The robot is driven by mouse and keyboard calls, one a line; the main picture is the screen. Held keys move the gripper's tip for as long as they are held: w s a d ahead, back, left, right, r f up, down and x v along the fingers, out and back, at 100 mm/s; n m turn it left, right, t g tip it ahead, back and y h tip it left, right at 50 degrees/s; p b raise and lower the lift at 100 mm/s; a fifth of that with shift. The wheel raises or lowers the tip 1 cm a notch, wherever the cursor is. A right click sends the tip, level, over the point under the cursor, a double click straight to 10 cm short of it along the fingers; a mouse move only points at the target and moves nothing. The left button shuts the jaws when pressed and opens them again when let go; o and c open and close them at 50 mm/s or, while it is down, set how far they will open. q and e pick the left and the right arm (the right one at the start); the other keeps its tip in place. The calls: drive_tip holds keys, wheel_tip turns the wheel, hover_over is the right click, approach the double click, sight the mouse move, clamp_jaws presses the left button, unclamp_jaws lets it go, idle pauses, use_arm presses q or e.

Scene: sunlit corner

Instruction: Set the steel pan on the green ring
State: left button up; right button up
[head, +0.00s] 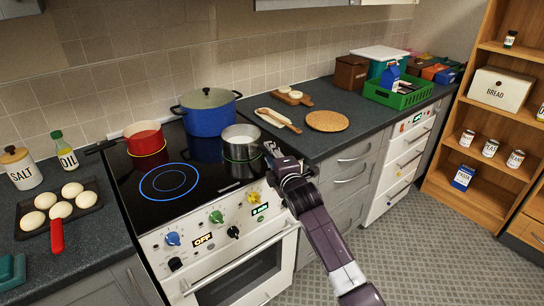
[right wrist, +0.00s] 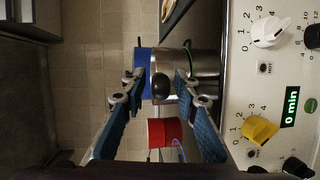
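The steel pan (head: 240,136) stands at the right of the black glass cooktop. In the right wrist view the pan (right wrist: 202,64) has its dark handle end (right wrist: 160,86) pointing at the camera. A green arc, part of the green ring (head: 240,159), shows along the pan's lower edge; I cannot tell how well the pan is centred on it. My right gripper (head: 272,151) is just right of the pan. In its wrist view the fingers (right wrist: 162,78) are apart on both sides of the handle end, with no clear grip. My left gripper is not in view.
A blue pot (head: 207,115) and a red pan (head: 146,138) stand on the cooktop. A blue ring (head: 168,182) at front left is bare. Stove knobs (head: 216,216) line the front.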

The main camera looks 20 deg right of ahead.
drive_tip(key=shift+s+r, duration=0.1)
drive_tip(key=s+r, duration=0.1)
drive_tip(key=s, duration=1)
drive_tip(key=shift+s+r+b, duration=0.35)
drive_tip(key=shift+b, duration=0.05)
drive_tip(key=shift+f, duration=0.1)
drive_tip(key=s+f+m+g, duration=0.3)
drive_tip(key=f, duration=1.2)
drive_tip(key=s+f+m+g, duration=0.2)
drive_tip(key=s+f, duration=0.1)
drive_tip(key=f, duration=1.2)
drive_tip(key=s+d+f+m+g, duration=0.1)
drive_tip(key=s+f+m+g, duration=0.1)
drive_tip(key=s+f, duration=0.7)
drive_tip(key=s+f+m+g, duration=0.2)
drive_tip(key=s+f, duration=0.4)
drive_tip(key=f, duration=0.5)
drive_tip(key=s+f+m+g, duration=0.2)
drive_tip(key=s+f, duration=0.3)
drive_tip(key=s, duration=0.7)
drive_tip(key=s+f+m+g, duration=0.2)
drive_tip(key=s+f, duration=0.4)
drive_tip(key=s, duration=0.6)
drive_tip(key=s+f+m+g, duration=0.2)
drive_tip(key=s+f, duration=0.3)
drive_tip(key=s, duration=0.8)
drive_tip(key=shift+f+m, duration=0.2)
drive_tip(key=shift+m, duration=0.1)
